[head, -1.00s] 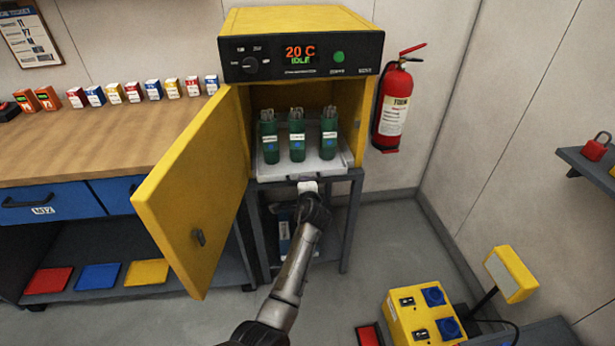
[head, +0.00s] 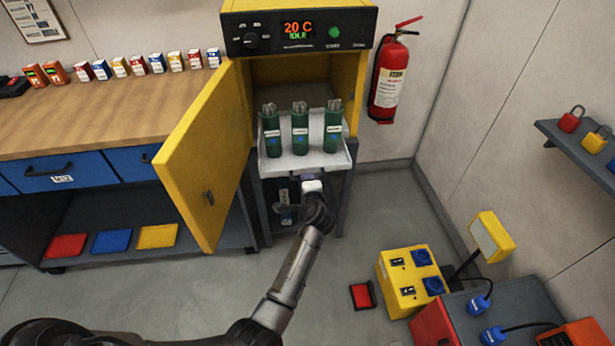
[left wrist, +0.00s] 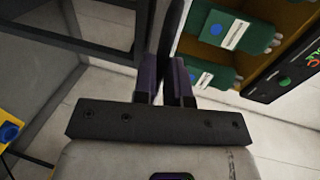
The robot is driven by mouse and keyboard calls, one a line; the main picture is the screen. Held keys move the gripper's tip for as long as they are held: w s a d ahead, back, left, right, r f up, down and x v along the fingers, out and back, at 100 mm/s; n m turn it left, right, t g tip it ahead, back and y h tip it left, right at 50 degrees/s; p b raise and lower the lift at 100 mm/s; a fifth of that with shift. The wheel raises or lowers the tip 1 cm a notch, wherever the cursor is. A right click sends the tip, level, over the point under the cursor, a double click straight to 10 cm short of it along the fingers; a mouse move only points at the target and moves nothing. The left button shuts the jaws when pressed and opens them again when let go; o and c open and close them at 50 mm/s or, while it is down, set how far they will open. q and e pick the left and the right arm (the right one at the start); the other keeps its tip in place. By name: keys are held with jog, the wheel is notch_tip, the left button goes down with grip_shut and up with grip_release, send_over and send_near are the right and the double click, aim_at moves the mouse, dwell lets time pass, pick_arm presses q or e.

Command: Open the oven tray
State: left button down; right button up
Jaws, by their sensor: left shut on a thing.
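The yellow oven (head: 298,30) stands open, its door (head: 205,160) swung out to the left. The pale oven tray (head: 338,160) sticks well out of the front of the oven, level. It carries green canisters (head: 300,130) with rods in them, upright in a row. My left gripper (head: 311,182) is at the middle of the tray's front edge, shut on the tray there. The left wrist view shows its two fingers (left wrist: 173,88) close together at the tray; the gripped part is mostly hidden. My right gripper is not in view.
A wooden workbench (head: 110,110) with small boxes stands left of the oven. A red fire extinguisher (head: 388,80) hangs to its right. A yellow socket box (head: 410,280) stands at the lower right. The floor in front of the oven is mostly clear.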

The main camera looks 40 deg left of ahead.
pick_arm(q)
jog(key=shift+d, duration=0.1)
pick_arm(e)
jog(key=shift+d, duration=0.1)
pick_arm(q)
jog(key=c, duration=1.4)
grip_release()
jog(key=shift+c, duration=0.2)
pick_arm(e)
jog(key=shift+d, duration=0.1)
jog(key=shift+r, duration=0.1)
